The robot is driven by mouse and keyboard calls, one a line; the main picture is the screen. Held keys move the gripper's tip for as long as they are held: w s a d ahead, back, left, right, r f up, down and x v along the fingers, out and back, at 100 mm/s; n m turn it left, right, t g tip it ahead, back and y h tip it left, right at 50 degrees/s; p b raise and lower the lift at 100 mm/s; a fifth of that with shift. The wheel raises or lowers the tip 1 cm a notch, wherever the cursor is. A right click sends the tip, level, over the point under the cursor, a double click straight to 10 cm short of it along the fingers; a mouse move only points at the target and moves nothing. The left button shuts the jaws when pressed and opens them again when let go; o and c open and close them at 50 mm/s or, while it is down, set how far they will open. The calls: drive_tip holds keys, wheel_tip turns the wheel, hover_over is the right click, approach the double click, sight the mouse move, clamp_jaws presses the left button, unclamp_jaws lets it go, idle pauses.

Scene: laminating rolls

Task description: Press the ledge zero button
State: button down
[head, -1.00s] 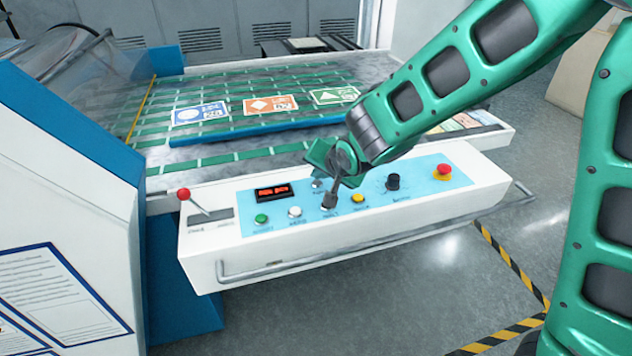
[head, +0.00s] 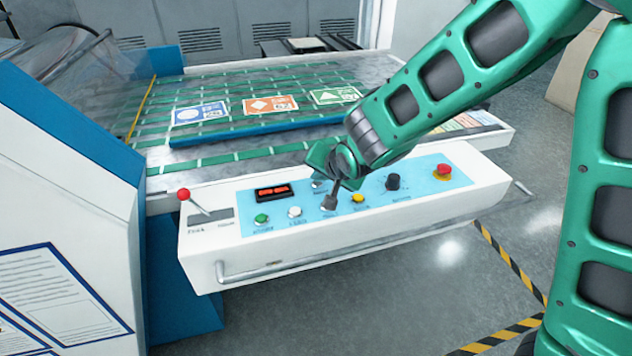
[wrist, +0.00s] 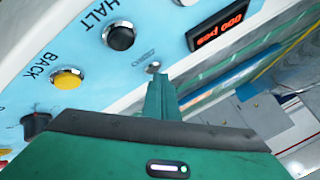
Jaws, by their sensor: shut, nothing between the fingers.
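The black HALT button (wrist: 120,37) and yellow BACK button (wrist: 67,78) are close by. The red display (head: 272,192), white button (head: 295,212), green button (head: 261,218), black knob (head: 393,182), red stop button (head: 443,172) and red-tipped lever (head: 184,194) surround this area.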

sight(319, 188)
drive_tip(key=shift+r, duration=0.85)
wheel_tip(319, 188, up, 5)
idle(0.6)
idle(0.5)
